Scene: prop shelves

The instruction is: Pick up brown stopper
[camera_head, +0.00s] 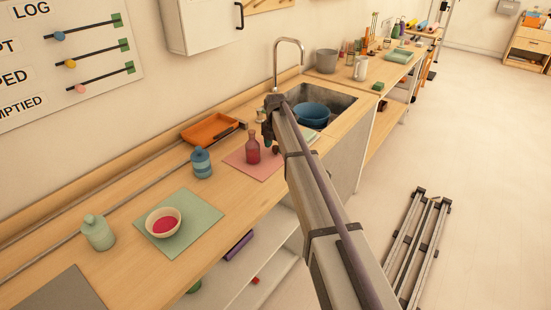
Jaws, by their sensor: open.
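My gripper (268,136) is at the far end of my arm, above the counter by the sink and just right of the red bottle. Its jaws are open, though they show small and dark here. A small dark brown piece (276,149), which looks like the brown stopper, is just below the jaws at the right of the pink mat (240,160). I cannot tell whether the jaws touch it. The bottle (252,150) with red liquid stands upright on the pink mat; whether its neck is open is too small to tell.
An orange tray (209,129) and a blue jar (202,165) stand to the left. The sink (335,101) holds a blue bowl (311,115); a tall faucet (276,62) rises behind my gripper.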

